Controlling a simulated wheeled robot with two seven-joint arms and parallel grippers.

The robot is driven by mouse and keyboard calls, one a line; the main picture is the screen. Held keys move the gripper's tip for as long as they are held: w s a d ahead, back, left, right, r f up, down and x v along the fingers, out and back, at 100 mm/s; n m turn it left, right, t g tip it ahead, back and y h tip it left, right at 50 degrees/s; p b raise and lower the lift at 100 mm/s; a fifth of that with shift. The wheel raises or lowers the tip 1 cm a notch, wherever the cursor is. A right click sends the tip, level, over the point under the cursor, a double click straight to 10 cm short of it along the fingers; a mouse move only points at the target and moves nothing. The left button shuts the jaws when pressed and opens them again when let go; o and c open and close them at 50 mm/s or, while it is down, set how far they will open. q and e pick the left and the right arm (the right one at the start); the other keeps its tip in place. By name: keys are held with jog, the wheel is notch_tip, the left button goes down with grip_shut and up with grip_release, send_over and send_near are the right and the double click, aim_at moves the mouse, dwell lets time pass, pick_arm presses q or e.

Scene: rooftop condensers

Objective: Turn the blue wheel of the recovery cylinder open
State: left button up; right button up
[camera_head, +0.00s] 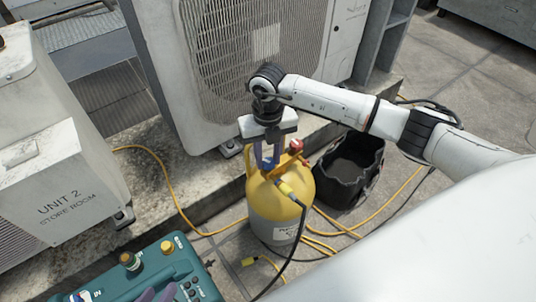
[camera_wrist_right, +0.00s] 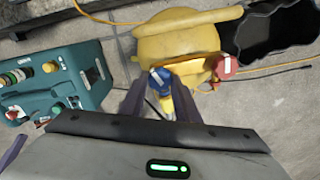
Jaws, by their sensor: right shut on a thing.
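The yellow recovery cylinder (camera_head: 275,212) with a grey lower body stands upright on the paving. Its blue wheel (camera_wrist_right: 158,80) shows on top in the right wrist view, between my right fingers; in the head view the fingers mostly hide it. My right gripper (camera_head: 267,165) points down from above and is shut on the blue wheel; it also shows in the right wrist view (camera_wrist_right: 161,92). A red wheel (camera_head: 296,147) sits beside it on the valve and shows in the right wrist view (camera_wrist_right: 226,67). My left gripper (camera_head: 157,293) shows only its fingertips, apart, at the bottom edge.
A teal machine (camera_head: 150,270) with knobs stands front left. A black open bucket (camera_head: 350,170) is right of the cylinder. Yellow hoses (camera_head: 170,185) and a black hose (camera_head: 300,235) cross the ground. Condenser units stand behind (camera_head: 255,50) and left (camera_head: 60,180).

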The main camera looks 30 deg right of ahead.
jog(key=shift+r+n, duration=0.1)
jog(key=shift+n, duration=0.9)
jog(key=n, duration=1.2)
jog(key=shift+n, duration=0.3)
jog(key=n+b, duration=0.1)
jog(key=n, duration=0.2)
jog(key=shift+n, duration=0.3)
jog(key=n, duration=0.4)
jog(key=shift+n+b, duration=0.3)
jog(key=shift+b, duration=0.1)
jog(key=shift+n, duration=0.9)
jog(key=n, duration=0.2)
jog(key=shift+n+b, duration=0.3)
jog(key=shift+b, duration=0.1)
jog(key=shift+n, duration=0.9)
pick_arm(q)
jog(key=shift+w+d+f+m+g+h, duration=0.15)
jog(key=shift+d, duration=0.35)
jog(key=shift+w+d+f+m+g+h, duration=0.1)
jog(key=shift+d+f+m+g+h, duration=0.05)
jog(key=shift+d, duration=0.3)
pick_arm(e)
jog(key=shift+n, duration=0.5)
pick_arm(q)
jog(key=shift+s+f, duration=0.15)
jog(key=shift+s, duration=0.15)
